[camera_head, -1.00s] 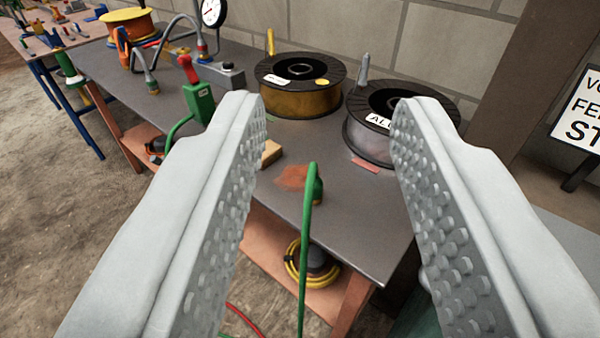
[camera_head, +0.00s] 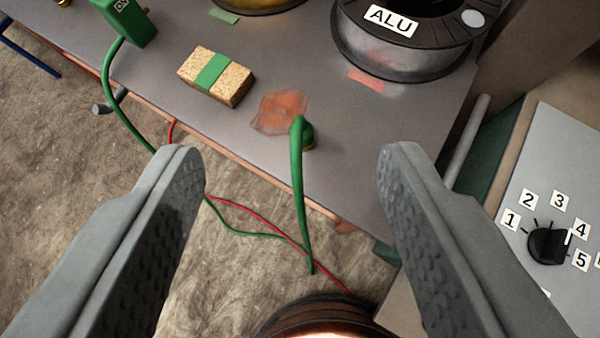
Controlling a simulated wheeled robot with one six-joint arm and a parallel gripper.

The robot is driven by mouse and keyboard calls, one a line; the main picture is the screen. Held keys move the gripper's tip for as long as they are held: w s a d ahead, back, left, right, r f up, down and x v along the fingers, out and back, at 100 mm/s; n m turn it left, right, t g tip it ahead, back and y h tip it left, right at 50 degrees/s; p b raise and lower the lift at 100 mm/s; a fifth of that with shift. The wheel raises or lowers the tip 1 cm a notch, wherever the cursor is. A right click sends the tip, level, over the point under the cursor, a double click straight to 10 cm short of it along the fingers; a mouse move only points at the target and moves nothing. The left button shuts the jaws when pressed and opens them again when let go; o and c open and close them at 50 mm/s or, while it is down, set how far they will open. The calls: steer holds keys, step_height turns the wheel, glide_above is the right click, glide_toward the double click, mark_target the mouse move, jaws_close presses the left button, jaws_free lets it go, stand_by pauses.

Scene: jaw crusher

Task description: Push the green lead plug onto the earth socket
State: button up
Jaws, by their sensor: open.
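The green lead plug (camera_head: 308,134) stands on the grey bench (camera_head: 215,150) near its front edge, just right of a reddish stain. Its green cable (camera_head: 299,195) rises over it and hangs down past the bench edge. My gripper (camera_head: 292,160) is open and empty, its two fingers wide apart. The plug shows between the fingertips and beyond them, apart from both. I cannot make out an earth socket. A green box (camera_head: 128,20) with a green cable stands at the upper left, cut off by the frame.
A sponge-like block with a green band (camera_head: 213,75) lies left of the stain. A spool labelled ALU (camera_head: 400,45) stands at the back right. A grey panel with a numbered dial (camera_head: 548,245) is at the right. Red and green leads hang below the bench; a dark round object is at the bottom.

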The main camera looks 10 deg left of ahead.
mark_target(301, 126)
steer(key=w+f+g, duration=0.4)
steer(key=w+g, duration=0.1)
steer(key=w, duration=0.2)
steer(key=w+f+m+g, duration=0.1)
steer(key=w+f+g, duration=0.3)
steer(key=w, duration=0.3)
steer(key=shift+w+d+f+m+g, duration=0.2)
steer(key=shift+f+m+g, duration=0.15)
steer(key=shift+g, duration=0.35)
step_height(301, 126, down, 12)
steer(key=shift+a+f, duration=0.1)
steer(key=shift+f, duration=0.1)
steer(key=shift+s+a+f, duration=0.1)
steer(key=shift+f, duration=1.15)
steer(key=shift+s+a+f, duration=0.1)
steer(key=shift+f, duration=1.15)
